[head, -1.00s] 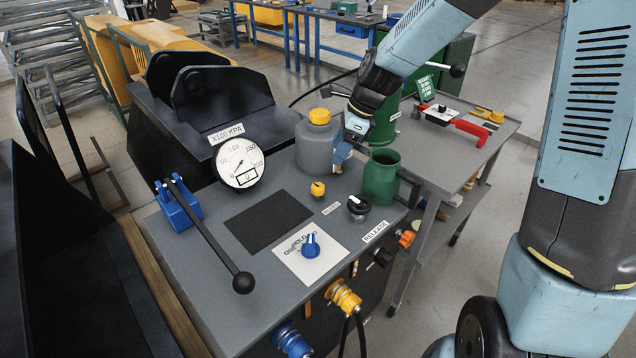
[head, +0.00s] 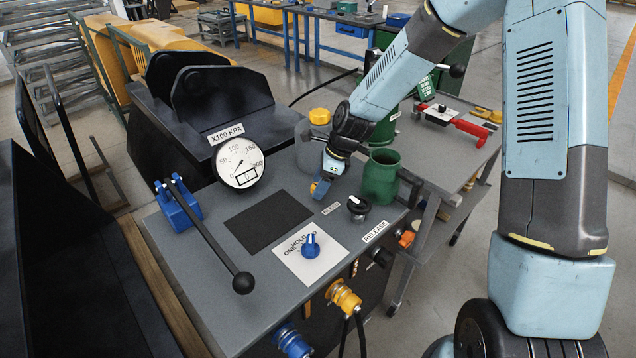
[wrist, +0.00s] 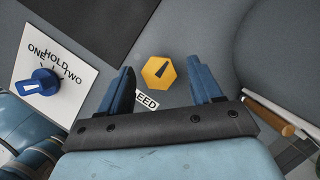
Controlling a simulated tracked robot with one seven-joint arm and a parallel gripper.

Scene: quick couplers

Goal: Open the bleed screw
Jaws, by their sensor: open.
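The bleed screw is a yellow hexagonal knob with a dark pointer mark (wrist: 159,72). In the wrist view it lies between and just beyond the two blue fingertips of my gripper (wrist: 166,80), with a gap on each side. A label ending in "EED" (wrist: 147,101) is partly covered by a finger. In the head view my gripper (head: 320,189) is over the panel behind the bleed label (head: 331,208), pointing down, and hides most or all of the screw. My gripper is open and empty.
A grey canister with a yellow cap (head: 320,117) stands behind my gripper, and a green container (head: 380,178) stands right of it. A black release knob (head: 358,205), a blue selector knob (head: 310,246), a black-handled lever (head: 210,235) and a gauge (head: 238,163) are also on the panel.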

